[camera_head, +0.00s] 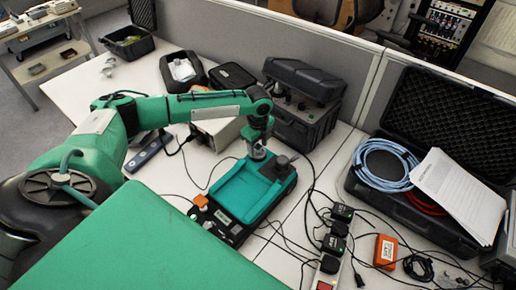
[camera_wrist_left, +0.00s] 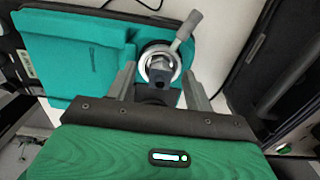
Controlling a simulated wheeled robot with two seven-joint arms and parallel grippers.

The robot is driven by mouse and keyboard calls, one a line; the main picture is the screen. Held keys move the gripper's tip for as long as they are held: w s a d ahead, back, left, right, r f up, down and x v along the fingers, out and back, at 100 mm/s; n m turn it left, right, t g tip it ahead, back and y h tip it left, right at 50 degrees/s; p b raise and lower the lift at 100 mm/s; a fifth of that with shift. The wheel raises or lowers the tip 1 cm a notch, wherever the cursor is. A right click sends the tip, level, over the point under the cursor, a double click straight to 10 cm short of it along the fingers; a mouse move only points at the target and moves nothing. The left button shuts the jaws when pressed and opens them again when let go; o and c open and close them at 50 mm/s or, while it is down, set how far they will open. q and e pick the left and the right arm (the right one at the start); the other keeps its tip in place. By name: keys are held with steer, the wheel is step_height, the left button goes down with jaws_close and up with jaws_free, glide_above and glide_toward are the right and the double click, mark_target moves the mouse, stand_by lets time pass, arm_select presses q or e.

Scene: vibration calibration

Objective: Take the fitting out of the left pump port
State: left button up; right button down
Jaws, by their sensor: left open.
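The pump, a teal and black unit (camera_head: 240,192), lies on the white table, its teal top also showing in the left wrist view (camera_wrist_left: 75,50). In that view a silvery round fitting with a hex part (camera_wrist_left: 159,66) sits at the pump's edge, with a grey lever (camera_wrist_left: 187,26) beside it. My left gripper (camera_head: 258,154) points down over the pump's far end. Its two fingers (camera_wrist_left: 159,80) stand open on either side of the fitting, with gaps visible. The port under the fitting is hidden. My right gripper is not in view.
A black case (camera_head: 303,101) stands close behind the pump. An open case with blue cable (camera_head: 385,163) and papers (camera_head: 457,200) is at right. A power strip with black plugs (camera_head: 336,240) and loose cables lies right of the pump. An orange box (camera_head: 385,250) is nearby.

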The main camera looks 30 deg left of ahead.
arm_select(q)
steer(key=shift+c, duration=0.2)
steer(key=c, duration=1.1)
